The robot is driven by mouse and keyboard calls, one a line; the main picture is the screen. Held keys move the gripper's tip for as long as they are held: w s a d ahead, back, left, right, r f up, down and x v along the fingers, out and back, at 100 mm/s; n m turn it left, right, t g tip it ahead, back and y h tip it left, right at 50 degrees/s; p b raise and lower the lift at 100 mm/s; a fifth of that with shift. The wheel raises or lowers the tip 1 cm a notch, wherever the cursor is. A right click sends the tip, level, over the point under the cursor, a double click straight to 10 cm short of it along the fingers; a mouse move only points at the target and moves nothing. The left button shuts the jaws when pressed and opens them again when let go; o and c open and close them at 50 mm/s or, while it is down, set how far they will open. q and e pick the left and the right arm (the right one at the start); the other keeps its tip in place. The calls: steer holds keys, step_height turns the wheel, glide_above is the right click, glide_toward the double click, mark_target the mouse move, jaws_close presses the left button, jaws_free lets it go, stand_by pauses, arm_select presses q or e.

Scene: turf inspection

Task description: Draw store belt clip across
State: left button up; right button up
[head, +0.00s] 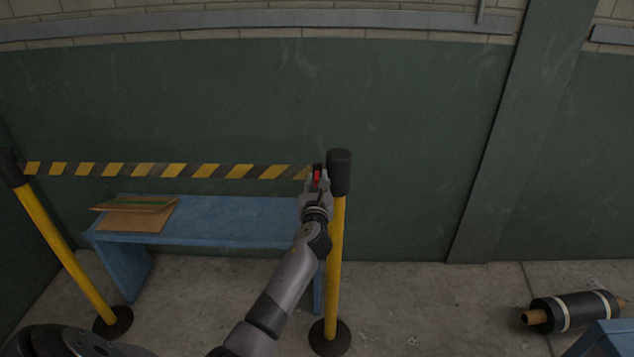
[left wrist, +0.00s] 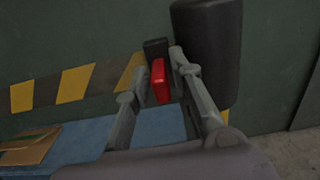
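A yellow-and-black striped belt (head: 205,171) runs nearly level from the left post (head: 65,250) to the right post (head: 336,260). Its clip, a red piece (left wrist: 160,82) with a black block (left wrist: 155,49), is at the belt's right end. My left gripper (head: 316,182) has its fingers on both sides of the clip and appears shut on it. The clip is just left of the right post's black head (head: 339,172), which also shows in the left wrist view (left wrist: 207,50). Whether clip and head touch is unclear. My right gripper is not in view.
A blue bench (head: 230,222) stands behind the belt, with brown boards (head: 135,220) on its left end. A black roll (head: 575,311) with tan ends lies at the right, near a blue object (head: 605,342).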

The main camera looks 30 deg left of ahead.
arm_select(q)
steer(key=shift+c, duration=0.2)
jaws_close()
stand_by(0.5)
